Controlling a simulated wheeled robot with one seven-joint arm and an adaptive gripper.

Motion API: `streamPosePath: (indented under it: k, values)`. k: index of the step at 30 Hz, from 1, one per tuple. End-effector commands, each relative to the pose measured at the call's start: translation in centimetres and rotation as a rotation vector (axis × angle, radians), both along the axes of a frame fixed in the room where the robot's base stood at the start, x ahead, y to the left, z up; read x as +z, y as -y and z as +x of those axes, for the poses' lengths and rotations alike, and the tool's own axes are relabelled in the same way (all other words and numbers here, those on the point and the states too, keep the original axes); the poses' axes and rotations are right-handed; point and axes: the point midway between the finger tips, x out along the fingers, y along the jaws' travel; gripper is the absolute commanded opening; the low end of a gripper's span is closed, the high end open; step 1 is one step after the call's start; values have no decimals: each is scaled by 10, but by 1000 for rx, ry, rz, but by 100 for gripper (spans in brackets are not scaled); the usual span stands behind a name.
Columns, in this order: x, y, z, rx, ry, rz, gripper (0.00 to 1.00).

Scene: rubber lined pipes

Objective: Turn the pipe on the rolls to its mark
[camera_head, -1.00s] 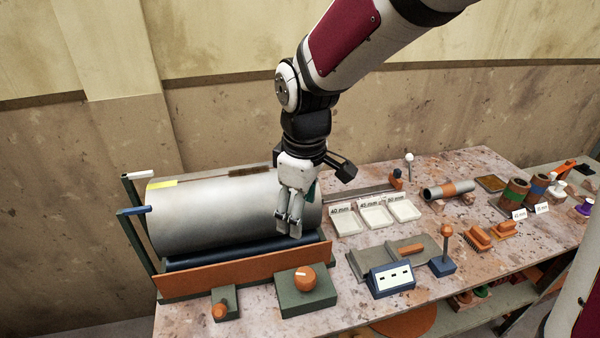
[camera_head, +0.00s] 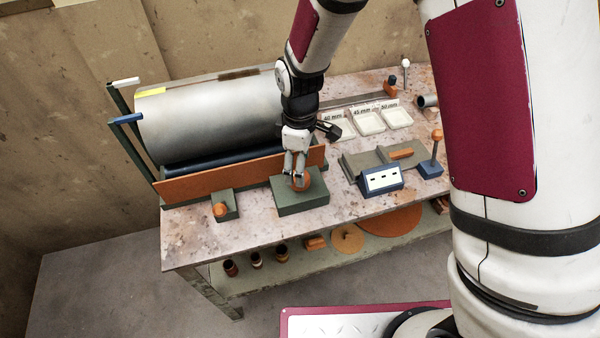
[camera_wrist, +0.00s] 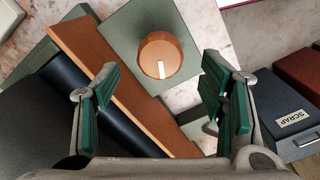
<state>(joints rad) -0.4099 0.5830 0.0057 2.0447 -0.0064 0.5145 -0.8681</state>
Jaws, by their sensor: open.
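The large grey pipe (camera_head: 210,115) lies on the dark rolls (camera_head: 225,156) behind an orange guard board (camera_head: 235,176). A yellow mark (camera_head: 150,91) shows on the pipe's upper left, and a dark brown patch (camera_head: 238,73) shows on its top. Two posts stand at its left end, one with a white pointer (camera_head: 124,82), one with a blue pointer (camera_head: 127,119). An orange knob (camera_wrist: 160,55) with a white line sits on a green box (camera_head: 303,204). My gripper (camera_head: 297,175) is open above the knob, which lies between and beyond the fingers in the wrist view (camera_wrist: 160,100).
A smaller green box with an orange button (camera_head: 221,209) stands left of the knob box. A blue panel box (camera_head: 381,180), an orange-topped lever (camera_head: 436,140) and white labelled trays (camera_head: 367,122) are to the right. A blue SCRAP bin (camera_wrist: 285,115) shows in the wrist view.

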Motion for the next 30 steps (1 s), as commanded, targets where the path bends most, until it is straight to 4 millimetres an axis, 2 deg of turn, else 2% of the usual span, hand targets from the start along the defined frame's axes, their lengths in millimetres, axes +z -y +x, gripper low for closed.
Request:
streamPosePath:
  k: [3, 9, 20, 23, 27, 30]
  values:
    - [-20, 0, -2, 1, -4, -2, 64]
    - [-39, 0, -1, 0, -1, 0, 64]
    - [-44, 0, 0, 0, 0, 0, 64]
    - [-44, 0, 0, 0, 0, 0, 46]
    - [-43, 0, 0, 0, 0, 0, 16]
    - [-43, 0, 0, 0, 0, 0, 16]
